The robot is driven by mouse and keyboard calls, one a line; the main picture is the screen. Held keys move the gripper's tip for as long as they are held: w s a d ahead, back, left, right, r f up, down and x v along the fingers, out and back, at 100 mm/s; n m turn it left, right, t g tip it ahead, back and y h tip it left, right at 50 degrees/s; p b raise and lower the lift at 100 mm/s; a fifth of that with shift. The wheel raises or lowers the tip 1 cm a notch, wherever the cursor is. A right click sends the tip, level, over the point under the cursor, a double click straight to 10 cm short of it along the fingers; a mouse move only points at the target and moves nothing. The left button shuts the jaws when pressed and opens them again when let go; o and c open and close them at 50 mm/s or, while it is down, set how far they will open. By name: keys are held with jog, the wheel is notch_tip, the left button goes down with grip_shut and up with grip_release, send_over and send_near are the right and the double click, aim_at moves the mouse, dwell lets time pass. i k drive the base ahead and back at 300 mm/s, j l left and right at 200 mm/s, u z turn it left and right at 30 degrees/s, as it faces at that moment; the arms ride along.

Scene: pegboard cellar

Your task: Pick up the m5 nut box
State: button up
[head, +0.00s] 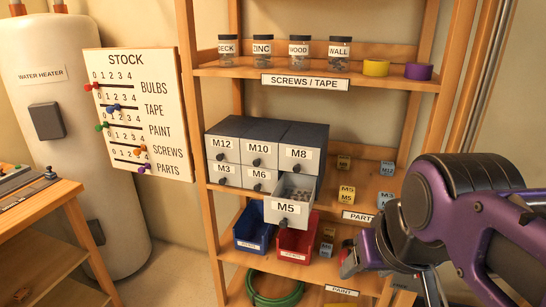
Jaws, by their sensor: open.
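A small yellow box (347,195) stands on the middle shelf, right of the drawer cabinet. Its top and front labels appear to read M5. A grey drawer labelled M5 (289,207) is pulled out of the cabinet (238,140), and small metal pieces show inside it. My gripper (390,277) is open at the lower right, in front of the shelf. It is below and right of the yellow box and apart from it. My arm covers part of the shelf's right side, and the fingertips are only partly clear.
Small blue boxes (387,169) and others stand near the yellow box. A blue bin (254,228) and a red bin (297,240) sit below the open drawer. The right shelf post (420,75) rises behind my arm. Jars (299,50) line the upper shelf.

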aim_at(347, 193)
jog(key=i+j, duration=0.35)
jog(key=j, duration=0.15)
jog(key=i+j, duration=0.35)
jog(key=j, duration=0.15)
jog(key=i+j, duration=0.35)
jog(key=j, duration=0.15)
jog(key=i+j+z, duration=0.1)
jog(key=z, duration=0.4)
jog(key=j+z, duration=0.2)
jog(key=z, duration=0.3)
